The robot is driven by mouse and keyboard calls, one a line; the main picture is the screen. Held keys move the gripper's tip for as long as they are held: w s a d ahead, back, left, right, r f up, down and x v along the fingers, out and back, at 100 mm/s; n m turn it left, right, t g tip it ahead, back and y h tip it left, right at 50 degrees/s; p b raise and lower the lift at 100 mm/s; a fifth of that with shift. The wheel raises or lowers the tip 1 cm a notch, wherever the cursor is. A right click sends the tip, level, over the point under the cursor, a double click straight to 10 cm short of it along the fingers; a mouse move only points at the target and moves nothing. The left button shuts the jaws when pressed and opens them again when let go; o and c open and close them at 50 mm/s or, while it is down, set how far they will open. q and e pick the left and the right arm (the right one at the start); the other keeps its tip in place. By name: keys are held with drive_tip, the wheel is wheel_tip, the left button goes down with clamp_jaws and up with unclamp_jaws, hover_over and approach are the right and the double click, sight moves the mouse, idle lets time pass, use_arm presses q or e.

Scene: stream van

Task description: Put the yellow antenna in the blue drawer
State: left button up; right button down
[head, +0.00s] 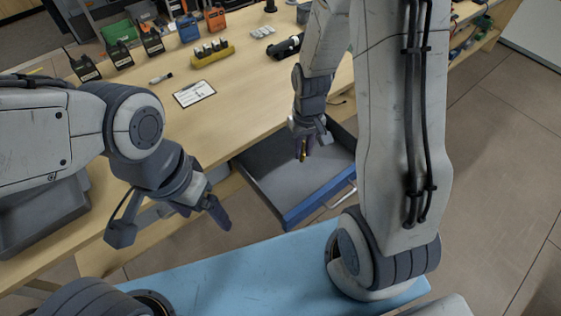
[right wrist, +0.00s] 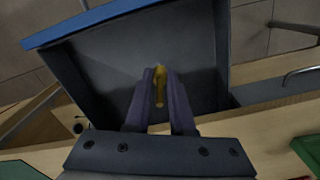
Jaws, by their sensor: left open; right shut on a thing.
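The yellow antenna (right wrist: 160,88) is clamped between the fingers of my right gripper (right wrist: 160,92) in the right wrist view. In the head view the antenna (head: 303,150) shows as a small yellow piece at the tips of my right gripper (head: 305,148). The blue drawer (head: 291,212) is pulled out from under the table, with a grey inside and a blue front; its blue front edge also shows in the right wrist view (right wrist: 95,20). My right gripper is above the drawer's inside. My left gripper (head: 208,206) is open and empty, left of the drawer.
Another grey drawer (head: 40,220) is at the left. The drawer's handle (head: 340,194) sticks out at the front.

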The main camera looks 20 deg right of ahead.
use_arm(q)
wheel_tip(320, 180, down, 10)
drive_tip(key=b, duration=0.8)
use_arm(e)
drive_tip(key=s+d, duration=0.1)
drive_tip(key=s, duration=0.1)
drive_tip(key=s+d, duration=0.1)
drive_tip(key=s, duration=0.5)
drive_tip(key=shift+d+f, duration=0.1)
drive_tip(key=shift+d, duration=0.3)
drive_tip(key=w+p, duration=0.2)
drive_tip(key=p, duration=0.6)
approach(290, 177)
drive_tip(key=shift+s+f, duration=0.1)
use_arm(q)
wheel_tip(290, 177, up, 8)
drive_tip(key=shift+f, duration=0.25)
use_arm(e)
drive_tip(key=shift+f, duration=2)
use_arm(q)
drive_tip(key=shift+f, duration=0.1)
use_arm(e)
drive_tip(key=shift+f, duration=0.1)
drive_tip(key=c, duration=0.8)
unclamp_jaws()
drive_tip(key=shift+o, duration=0.2)
